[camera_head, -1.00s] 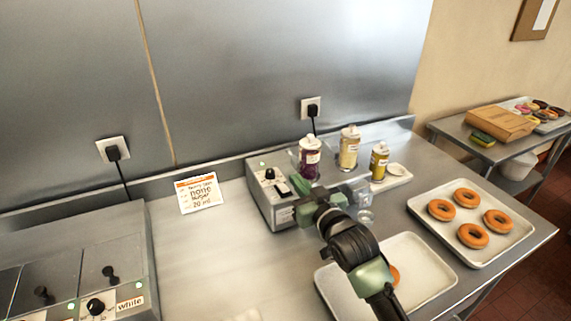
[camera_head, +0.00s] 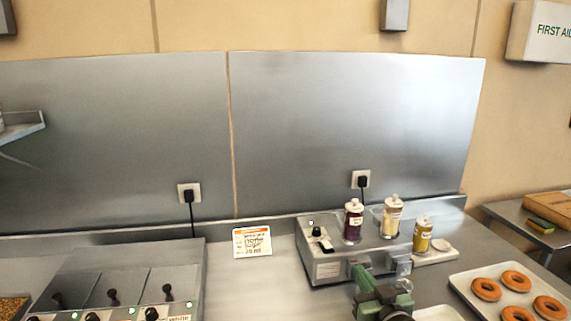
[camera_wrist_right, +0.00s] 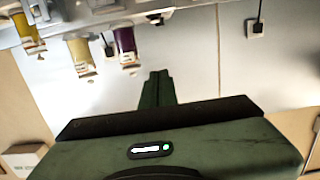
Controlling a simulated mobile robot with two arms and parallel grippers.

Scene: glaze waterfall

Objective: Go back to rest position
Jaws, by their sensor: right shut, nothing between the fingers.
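My right gripper (camera_head: 358,272) shows at the bottom of the head view, a green hand just in front of the grey dispensing machine (camera_head: 322,268). In the right wrist view its dark green fingers (camera_wrist_right: 158,88) are closed together with nothing between them. I cannot tell whether it touches the machine. Most of the right arm is below the frame. My left gripper is not in view.
Purple (camera_head: 353,222), cream (camera_head: 391,217) and yellow (camera_head: 422,235) bottles stand at the machine. A tray of doughnuts (camera_head: 466,284) is at the right. A card (camera_head: 252,241) leans at the back. Clear counter lies between them.

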